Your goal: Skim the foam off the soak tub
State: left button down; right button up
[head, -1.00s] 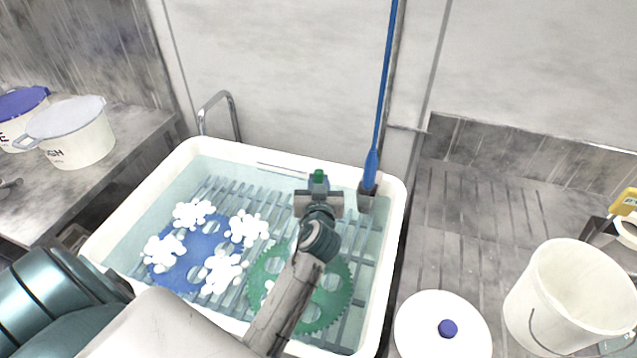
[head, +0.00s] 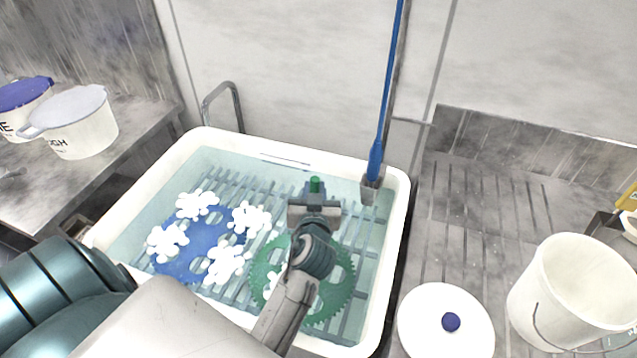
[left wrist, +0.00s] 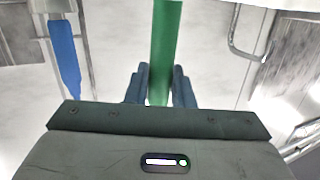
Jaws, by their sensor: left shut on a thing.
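The white soak tub (head: 401,232) holds clear bluish water over a slatted rack. Several white foam clumps (head: 228,262) lie around and over a blue toothed disc (head: 185,262) at the left of the tub. Another bit of white shows by the green toothed disc (head: 343,283), partly hidden by my arm. My left gripper (head: 315,190) is over the tub's right half, shut on a green bar (head: 315,184). In the left wrist view the bar (left wrist: 165,40) stands upright between the fingers; its far end is out of view. My right gripper is not seen.
A blue-handled tool (head: 385,100) leans on the wall with its grey end at the tub's back right. A white bucket (head: 560,290) and a round white lid (head: 445,340) are at the right. Lidded pots (head: 80,130) stand on the left counter. A metal spout (head: 222,90) rises behind the tub.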

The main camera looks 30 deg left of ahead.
pick_arm(q)
jog(key=s+d+b, duration=0.1)
jog(key=s+d, duration=0.1)
jog(key=s, duration=0.6)
jog(key=shift+s, duration=0.15)
jog(key=shift+a, duration=0.15)
jog(key=s+a, duration=0.4)
jog(key=a, duration=1.3)
dwell(0.5)
jog(key=shift+s+a, duration=0.1)
